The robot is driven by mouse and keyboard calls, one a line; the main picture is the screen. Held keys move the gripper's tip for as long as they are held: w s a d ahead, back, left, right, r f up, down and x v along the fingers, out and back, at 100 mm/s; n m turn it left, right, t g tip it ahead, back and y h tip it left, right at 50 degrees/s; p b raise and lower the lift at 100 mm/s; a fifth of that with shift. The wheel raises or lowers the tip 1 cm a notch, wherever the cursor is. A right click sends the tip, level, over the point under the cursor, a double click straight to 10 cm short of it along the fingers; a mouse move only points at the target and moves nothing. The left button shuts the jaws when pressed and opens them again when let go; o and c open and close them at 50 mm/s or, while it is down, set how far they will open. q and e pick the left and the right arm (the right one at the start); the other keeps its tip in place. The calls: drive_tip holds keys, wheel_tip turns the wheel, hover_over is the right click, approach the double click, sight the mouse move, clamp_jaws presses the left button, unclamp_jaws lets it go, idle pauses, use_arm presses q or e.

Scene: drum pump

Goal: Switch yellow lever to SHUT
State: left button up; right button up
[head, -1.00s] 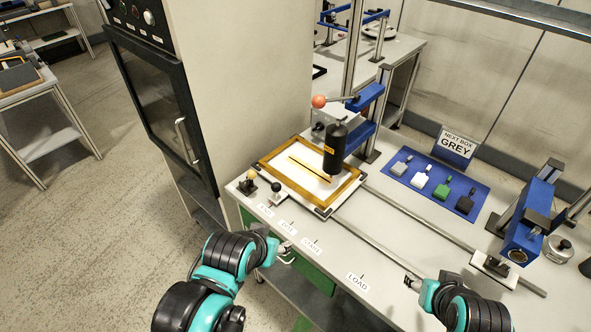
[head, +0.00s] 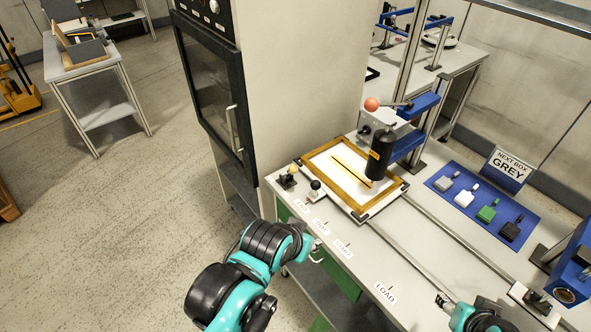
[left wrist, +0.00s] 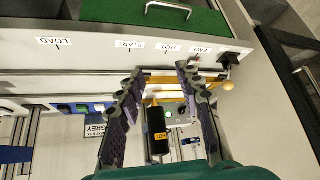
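A small lever with a pale yellow knob (head: 293,169) stands on a dark base at the bench's near left corner. Its knob also shows in the left wrist view (left wrist: 228,86). A black-knobbed lever (head: 315,185) stands beside it. No SHUT mark is legible. My left gripper (head: 318,252) is at the bench's front edge, apart from both levers. In the left wrist view its fingers (left wrist: 160,69) are spread with nothing between them. My right gripper (head: 441,298) is low at the right, over the bench's front part; its fingers are too small to judge.
A wooden frame (head: 396,195) lies behind the levers under a black cylinder (head: 380,157) marked HOT. A press handle with an orange ball (head: 371,104) is above. A tall cabinet (head: 305,90) stands at the left. Rails (head: 450,236) run right; several coloured blocks sit on a blue mat (head: 441,170).

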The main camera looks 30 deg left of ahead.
use_arm(q)
drive_tip(key=shift+w+a+f+m, duration=0.1)
drive_tip(key=shift+w+m, duration=0.05)
drive_tip(key=shift+m, duration=0.15)
drive_tip(key=c, duration=0.5)
drive_tip(key=shift+w+a+f+m+y, duration=0.2)
drive_tip(key=shift+w+m+y, duration=0.1)
drive_tip(key=shift+m, duration=0.3)
clamp_jaws()
drive_tip(key=w+f+m+y+b, duration=0.1)
drive_tip(key=w+f+m+y, duration=0.2)
drive_tip(key=m, duration=0.8)
drive_tip(key=w+a+f+m+y+b, duration=0.1)
drive_tip(key=w+f+m+y+b, duration=0.1)
drive_tip(key=w+m+y, duration=0.6)
drive_tip(key=shift+w+a+f+m+t+b, duration=0.15)
drive_tip(key=shift+w+f+m+t+b, duration=0.2)
drive_tip(key=shift+w+m, duration=1.8)
drive_tip(key=shift+s, duration=0.2)
